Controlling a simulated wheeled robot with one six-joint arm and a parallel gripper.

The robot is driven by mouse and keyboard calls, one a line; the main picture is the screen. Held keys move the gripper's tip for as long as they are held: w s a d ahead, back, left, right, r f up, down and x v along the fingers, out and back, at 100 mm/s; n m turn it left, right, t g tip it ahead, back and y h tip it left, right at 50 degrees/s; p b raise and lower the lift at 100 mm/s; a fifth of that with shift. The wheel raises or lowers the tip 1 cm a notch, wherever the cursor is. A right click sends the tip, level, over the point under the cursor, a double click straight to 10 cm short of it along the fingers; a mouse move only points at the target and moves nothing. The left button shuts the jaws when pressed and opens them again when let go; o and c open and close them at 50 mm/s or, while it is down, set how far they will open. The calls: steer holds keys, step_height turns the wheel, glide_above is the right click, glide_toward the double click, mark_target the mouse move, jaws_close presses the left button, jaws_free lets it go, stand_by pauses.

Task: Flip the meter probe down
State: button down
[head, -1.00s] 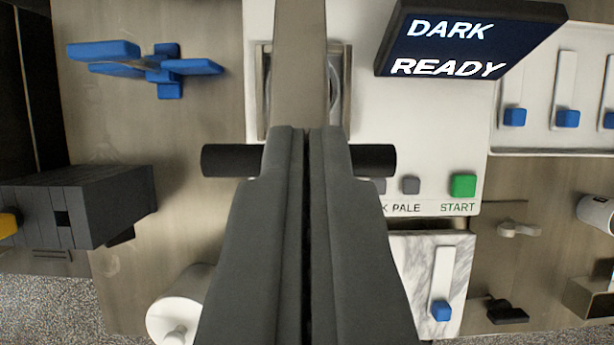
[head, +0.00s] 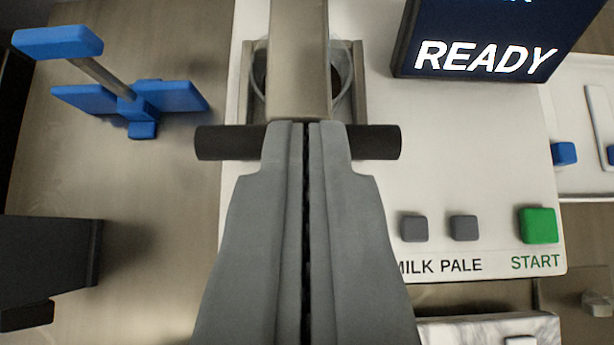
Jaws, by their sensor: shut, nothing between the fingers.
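The meter probe is a flat metal arm (head: 298,60) that comes in from the top centre of the head view. A black crossbar (head: 228,143) runs across its near end. The probe lies over a round glass-like dish (head: 342,82) in a metal-sided holder on a white panel, covering most of it. My gripper (head: 307,124) is shut and empty. Its fingertips overlap the middle of the crossbar at the arm's end and hide that part. They look to be against it, but the contact itself is hidden.
A dark display (head: 480,45) reading READY stands at the upper right. Grey buttons (head: 464,228) and a green START button (head: 538,225) sit right of my gripper. A blue handled fixture (head: 130,100) is at left, a dark block (head: 50,265) at lower left.

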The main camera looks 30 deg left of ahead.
steer(key=shift+s+f, duration=0.1)
steer(key=shift+f, duration=0.4)
steer(key=shift+r, duration=0.1)
